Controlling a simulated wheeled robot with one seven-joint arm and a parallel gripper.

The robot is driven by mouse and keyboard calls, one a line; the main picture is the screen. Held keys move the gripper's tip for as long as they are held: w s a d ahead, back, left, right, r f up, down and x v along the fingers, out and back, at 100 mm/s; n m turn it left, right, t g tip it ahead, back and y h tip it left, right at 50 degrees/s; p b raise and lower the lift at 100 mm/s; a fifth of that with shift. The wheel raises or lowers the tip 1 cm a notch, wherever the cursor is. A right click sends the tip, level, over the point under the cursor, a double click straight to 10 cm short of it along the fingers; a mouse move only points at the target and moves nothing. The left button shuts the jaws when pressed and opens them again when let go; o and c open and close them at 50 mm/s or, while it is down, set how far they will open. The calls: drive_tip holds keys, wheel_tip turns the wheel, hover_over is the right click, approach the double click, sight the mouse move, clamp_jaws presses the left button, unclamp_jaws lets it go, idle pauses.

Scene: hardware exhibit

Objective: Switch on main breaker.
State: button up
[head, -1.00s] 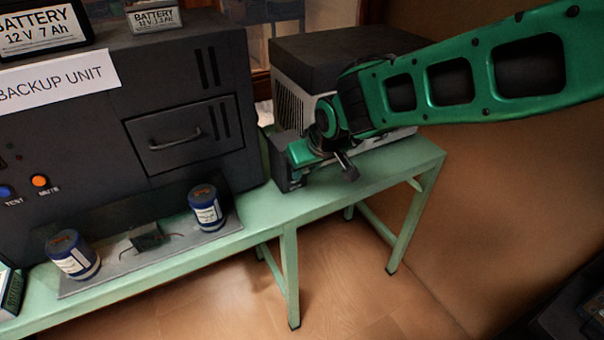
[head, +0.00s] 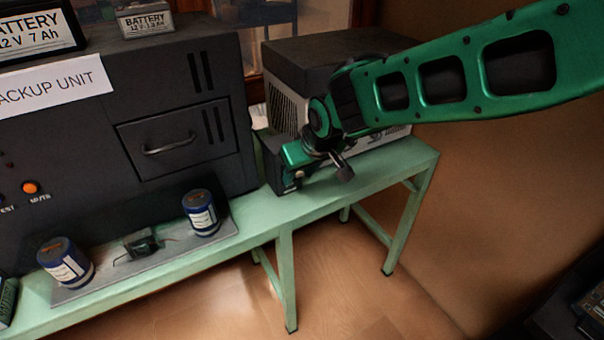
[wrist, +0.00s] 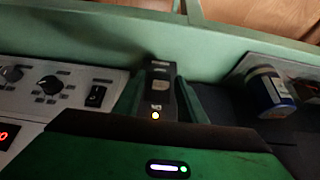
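A narrow dark box (head: 272,168), which seems to be the main breaker's housing, stands on the green bench between the backup unit and a grey-and-white instrument. In the wrist view its dark face (wrist: 160,76) shows labels and a lit amber lamp near my gripper. My gripper (wrist: 161,100) is at this box, with one finger on each side of its face and a gap between them. I cannot tell whether the fingers touch it. In the head view, my gripper (head: 296,178) partly covers the box. The breaker's switch position cannot be made out.
The backup unit (head: 90,130) stands left, with batteries on top. A grey mat (head: 85,292) holds blue-and-white cans (head: 201,213) and a small dark device. The instrument (head: 300,52) has a knob (wrist: 50,84) and rocker switch (wrist: 96,96) near my gripper.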

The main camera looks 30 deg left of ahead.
drive_tip(key=v, duration=1)
drive_tip(key=shift+d+r, duration=0.1)
drive_tip(key=shift+r, duration=0.05)
